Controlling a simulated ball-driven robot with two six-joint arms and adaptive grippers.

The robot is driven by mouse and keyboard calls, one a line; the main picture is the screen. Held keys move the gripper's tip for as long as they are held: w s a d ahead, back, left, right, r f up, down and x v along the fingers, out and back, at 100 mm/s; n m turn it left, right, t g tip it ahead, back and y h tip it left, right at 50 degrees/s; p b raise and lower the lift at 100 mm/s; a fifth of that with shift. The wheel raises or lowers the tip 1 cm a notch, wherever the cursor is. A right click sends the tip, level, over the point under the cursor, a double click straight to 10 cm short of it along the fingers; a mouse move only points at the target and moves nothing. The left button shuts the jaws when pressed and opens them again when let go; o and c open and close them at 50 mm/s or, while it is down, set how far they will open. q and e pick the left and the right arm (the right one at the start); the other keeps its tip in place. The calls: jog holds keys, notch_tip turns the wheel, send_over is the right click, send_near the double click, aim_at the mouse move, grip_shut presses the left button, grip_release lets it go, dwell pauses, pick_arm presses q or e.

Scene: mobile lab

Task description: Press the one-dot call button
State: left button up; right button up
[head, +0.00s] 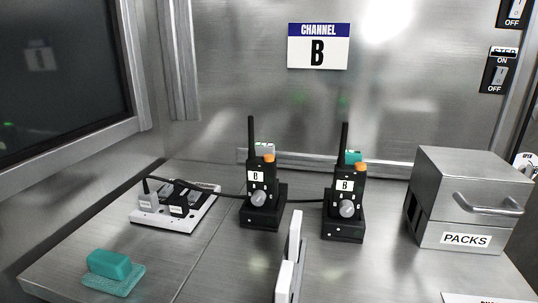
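No button with a single dot can be made out in the head view. Two black handheld radios stand upright in black charging bases, a left radio (259,180) and a right radio (346,185). Each has an antenna, an orange part on top, a "B" label and a round grey part on its front. Any dot marks on them are too small to tell. A wall sign (318,46) reads "CHANNEL B". Neither of my grippers is in view.
A white power strip (150,217) with plugs and a black cable lies left. A teal block (109,264) rests on a teal pad. A metal "PACKS" box (465,190) stands right. White upright plates (290,265) rise at front centre. Wall switches (499,75) are upper right.

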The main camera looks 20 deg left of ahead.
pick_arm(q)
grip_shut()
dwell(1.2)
